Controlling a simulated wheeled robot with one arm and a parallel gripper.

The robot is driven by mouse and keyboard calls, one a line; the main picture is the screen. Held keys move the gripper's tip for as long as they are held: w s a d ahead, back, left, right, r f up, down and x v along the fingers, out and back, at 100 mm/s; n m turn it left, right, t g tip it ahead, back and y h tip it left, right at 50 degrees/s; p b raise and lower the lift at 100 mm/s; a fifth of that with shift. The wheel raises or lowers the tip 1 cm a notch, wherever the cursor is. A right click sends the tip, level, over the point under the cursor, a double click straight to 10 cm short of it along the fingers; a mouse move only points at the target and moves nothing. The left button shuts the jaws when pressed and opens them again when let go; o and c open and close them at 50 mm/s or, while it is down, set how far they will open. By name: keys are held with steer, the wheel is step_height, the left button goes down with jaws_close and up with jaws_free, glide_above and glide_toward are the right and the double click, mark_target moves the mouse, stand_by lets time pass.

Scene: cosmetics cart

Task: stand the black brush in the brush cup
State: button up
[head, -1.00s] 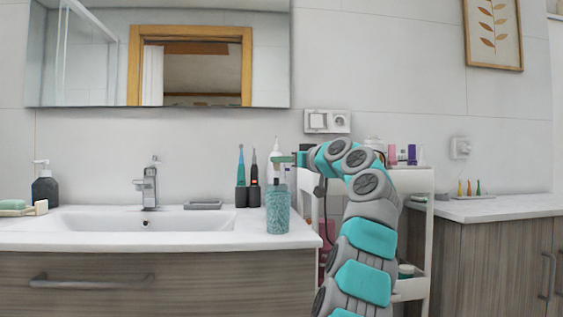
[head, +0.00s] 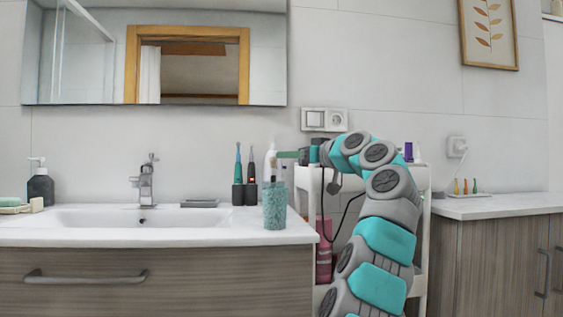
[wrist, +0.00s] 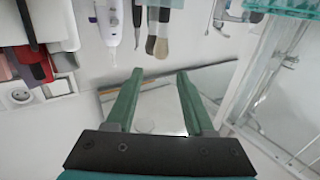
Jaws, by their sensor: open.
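The turquoise speckled brush cup (head: 275,208) stands on the right end of the sink counter. A brush (head: 273,166) with a dark shaft and pale tip stands upright in it, its lower part hidden by the cup. My gripper (head: 283,155) is just right of the brush, above the cup, pointing left. In the wrist view my gripper (wrist: 157,75) has its two green fingers apart, with nothing between them. Upside-down brushes (wrist: 152,40) show beyond the fingers in that view; I cannot tell which is the task's brush.
Two toothbrushes in dark holders (head: 245,193) stand just left of the cup, with a white bottle (head: 271,155) behind it. The white cart (head: 421,225) is behind my arm. A soap pump (head: 40,185) is far left. The counter around the tap (head: 146,180) is mostly clear.

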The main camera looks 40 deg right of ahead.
steer(key=s, duration=0.6)
steer(key=shift+s+b, duration=0.4)
steer(key=shift+b, duration=0.05)
steer(key=shift+s+d+f, duration=0.1)
